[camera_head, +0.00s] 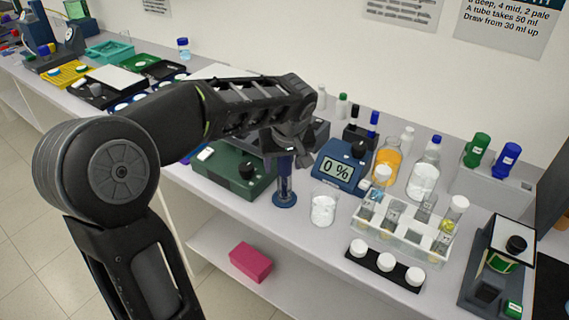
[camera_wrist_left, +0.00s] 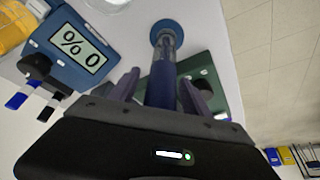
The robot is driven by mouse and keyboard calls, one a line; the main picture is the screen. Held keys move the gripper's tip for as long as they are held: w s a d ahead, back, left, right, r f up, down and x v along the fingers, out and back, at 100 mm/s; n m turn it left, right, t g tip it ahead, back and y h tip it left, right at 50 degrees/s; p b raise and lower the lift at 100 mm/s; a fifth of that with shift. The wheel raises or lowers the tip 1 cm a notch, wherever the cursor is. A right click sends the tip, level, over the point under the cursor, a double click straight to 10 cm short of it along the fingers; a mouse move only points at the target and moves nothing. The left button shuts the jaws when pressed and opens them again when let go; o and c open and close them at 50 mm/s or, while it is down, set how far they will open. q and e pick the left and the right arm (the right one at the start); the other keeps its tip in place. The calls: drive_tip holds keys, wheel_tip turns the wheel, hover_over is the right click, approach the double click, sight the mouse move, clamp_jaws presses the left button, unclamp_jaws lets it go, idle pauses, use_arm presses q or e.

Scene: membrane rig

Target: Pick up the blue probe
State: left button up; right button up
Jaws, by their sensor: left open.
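The blue probe (camera_head: 285,163) stands upright in a clear holder with a round blue base (camera_head: 284,200), near the front edge of the bench. In the left wrist view the blue probe (camera_wrist_left: 162,84) runs between my fingers, and the base (camera_wrist_left: 167,30) lies beyond them. My left gripper (camera_head: 287,148) is over the probe's upper part, which it partly hides. In the wrist view my left gripper (camera_wrist_left: 160,90) is open, with one finger on each side of the probe. I cannot tell if either finger touches it. My right gripper is in neither view.
A green box with a black knob (camera_head: 232,171) stands left of the holder. A blue meter reading 0 % (camera_head: 338,170) is to the right, with a glass beaker (camera_head: 323,209) in front. A clear tube rack (camera_head: 402,226) stands farther right. A pink block (camera_head: 250,262) lies on the lower shelf.

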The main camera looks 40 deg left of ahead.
use_arm(q)
drive_tip(key=c, duration=1.2)
drive_tip(key=shift+r, duration=0.1)
wheel_tip(320, 180, up, 13)
drive_tip(key=shift+w+r, duration=0.1)
drive_tip(key=shift+r+p, duration=1.35)
drive_tip(key=shift+r, duration=1)
